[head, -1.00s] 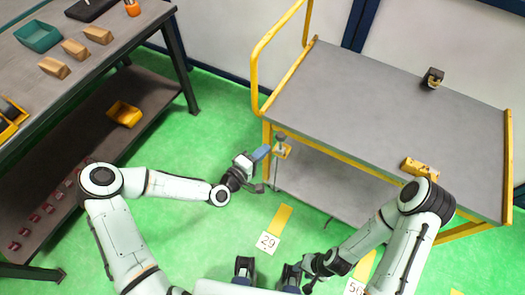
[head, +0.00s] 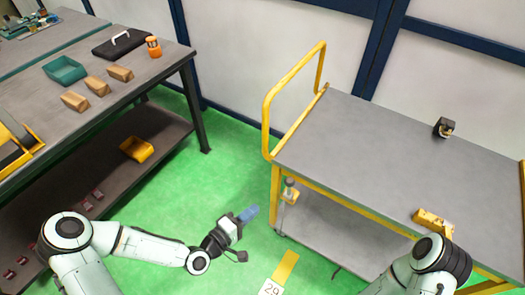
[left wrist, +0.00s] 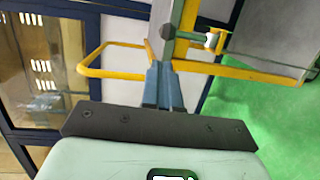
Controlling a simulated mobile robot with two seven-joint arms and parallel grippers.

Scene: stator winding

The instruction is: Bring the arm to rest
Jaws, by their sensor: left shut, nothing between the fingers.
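My left arm reaches in from the lower left of the head view. Its gripper (head: 249,213) has blue fingers and is shut and empty. It hangs over the green floor, left of the yellow-framed cart (head: 375,150) and apart from it. In the left wrist view, the blue fingers (left wrist: 164,84) lie close together with nothing between them. My right arm shows at the lower right of the head view, in front of the cart's near side.
A workbench (head: 150,77) at the left carries a teal bin (head: 65,70), wooden blocks (head: 97,86) and an orange item (head: 153,46). Green floor is open between bench and cart.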

